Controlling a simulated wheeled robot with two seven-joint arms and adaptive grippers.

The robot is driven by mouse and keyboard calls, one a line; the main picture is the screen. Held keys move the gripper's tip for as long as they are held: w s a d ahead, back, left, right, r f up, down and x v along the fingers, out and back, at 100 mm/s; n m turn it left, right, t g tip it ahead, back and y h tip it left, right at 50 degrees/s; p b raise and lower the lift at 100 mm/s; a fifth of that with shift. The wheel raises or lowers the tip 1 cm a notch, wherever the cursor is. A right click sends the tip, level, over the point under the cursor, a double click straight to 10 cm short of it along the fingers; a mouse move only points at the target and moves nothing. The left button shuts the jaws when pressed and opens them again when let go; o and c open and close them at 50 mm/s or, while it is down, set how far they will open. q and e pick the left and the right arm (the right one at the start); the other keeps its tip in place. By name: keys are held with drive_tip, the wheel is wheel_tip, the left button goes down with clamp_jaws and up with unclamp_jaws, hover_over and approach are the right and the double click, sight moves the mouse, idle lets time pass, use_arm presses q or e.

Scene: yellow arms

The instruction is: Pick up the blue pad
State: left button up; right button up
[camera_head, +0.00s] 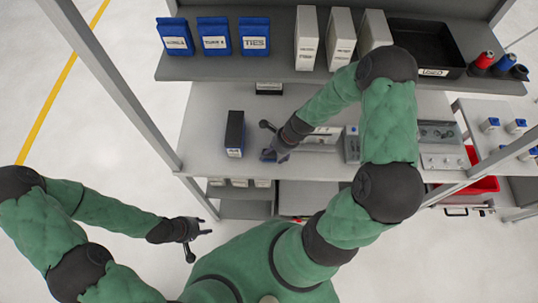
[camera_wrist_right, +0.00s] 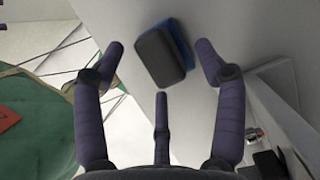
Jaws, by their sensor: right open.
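A dark block with a blue side and a white label, which I take as the blue pad (camera_head: 235,134), stands on the grey worktop near its front left part. In the right wrist view, a dark-topped block with a blue edge (camera_wrist_right: 160,55) lies ahead between the spread fingers, apart from them. My right gripper (camera_head: 267,141) is open and empty, just right of the block in the head view; its fingers also show in the wrist view (camera_wrist_right: 160,75). My left gripper (camera_head: 201,243) hangs in front of the bench with its fingers spread, holding nothing.
A grey case (camera_head: 440,145) and a red crate (camera_head: 485,186) are at right. A metal post (camera_head: 110,80) stands at left.

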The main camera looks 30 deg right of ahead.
drive_tip(key=shift+w+a+f, duration=0.1)
drive_tip(key=shift+f, duration=0.3)
drive_tip(key=c, duration=1.1)
drive_tip(key=shift+r, duration=0.15)
drive_tip(key=shift+r+p, duration=0.3)
drive_tip(key=shift+r, duration=0.3)
drive_tip(key=s+a+r+p, duration=0.3)
drive_tip(key=s+a+r, duration=0.5)
drive_tip(key=s+r, duration=0.3)
drive_tip(key=shift+s+r+p, duration=0.2)
drive_tip(key=shift+r+p, duration=0.1)
